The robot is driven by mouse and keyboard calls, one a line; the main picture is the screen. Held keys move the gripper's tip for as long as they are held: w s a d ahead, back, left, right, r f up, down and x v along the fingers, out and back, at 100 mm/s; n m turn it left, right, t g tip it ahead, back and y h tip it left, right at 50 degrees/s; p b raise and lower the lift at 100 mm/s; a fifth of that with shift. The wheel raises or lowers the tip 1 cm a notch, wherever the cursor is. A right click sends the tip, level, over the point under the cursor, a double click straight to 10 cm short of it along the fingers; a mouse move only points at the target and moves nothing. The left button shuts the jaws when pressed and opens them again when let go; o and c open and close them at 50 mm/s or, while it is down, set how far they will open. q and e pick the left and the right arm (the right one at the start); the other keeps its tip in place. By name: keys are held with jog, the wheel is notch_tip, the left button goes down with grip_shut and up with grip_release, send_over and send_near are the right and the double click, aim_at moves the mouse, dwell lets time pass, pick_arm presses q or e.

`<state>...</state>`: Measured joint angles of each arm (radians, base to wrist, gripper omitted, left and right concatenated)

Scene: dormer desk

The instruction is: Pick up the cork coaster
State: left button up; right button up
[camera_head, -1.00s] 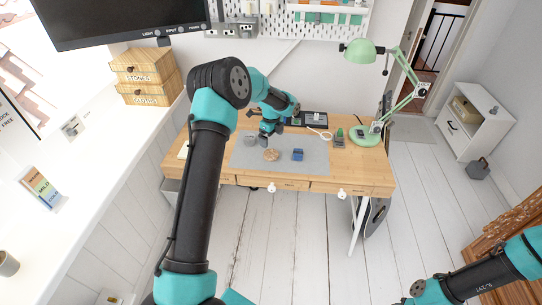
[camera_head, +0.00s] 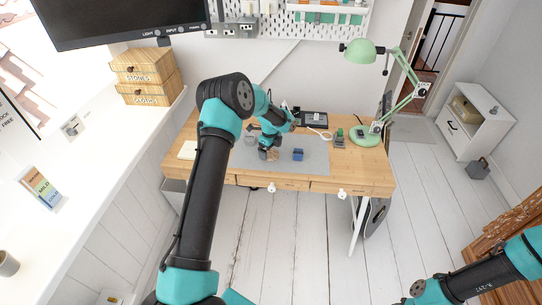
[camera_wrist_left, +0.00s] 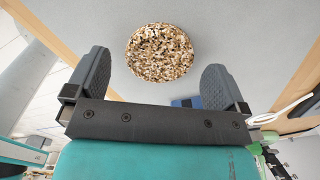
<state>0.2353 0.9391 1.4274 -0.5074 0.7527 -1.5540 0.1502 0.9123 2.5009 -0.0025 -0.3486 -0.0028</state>
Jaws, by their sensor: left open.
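The cork coaster (camera_head: 272,156), round and speckled brown, lies on the grey desk mat (camera_head: 316,165). In the head view it is partly covered by my left gripper (camera_head: 266,152). In the left wrist view the coaster (camera_wrist_left: 160,52) shows whole, centred ahead of and between the two dark fingers of my left gripper (camera_wrist_left: 155,62). The fingers are open and empty, above the mat, and I see no contact with the coaster. My right arm shows at the lower right, but its gripper is not visible.
A blue block (camera_head: 298,155) sits on the mat just right of the coaster. A small grey round item (camera_head: 250,140) is to its left. The front of the mat is clear.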

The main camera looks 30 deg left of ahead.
pick_arm(q)
jog(key=shift+f, duration=0.85)
jog(key=c, duration=0.9)
jog(key=shift+r, duration=0.45)
notch_tip(320, 180, up, 3)
jog(key=shift+f, duration=0.1)
jog(key=s+d+r, duration=0.1)
jog(key=s+d, duration=0.7)
jog(key=s, duration=0.5)
jog(key=shift+s+d+r, duration=0.15)
jog(key=shift+s+d, duration=0.1)
jog(key=shift+s, duration=0.05)
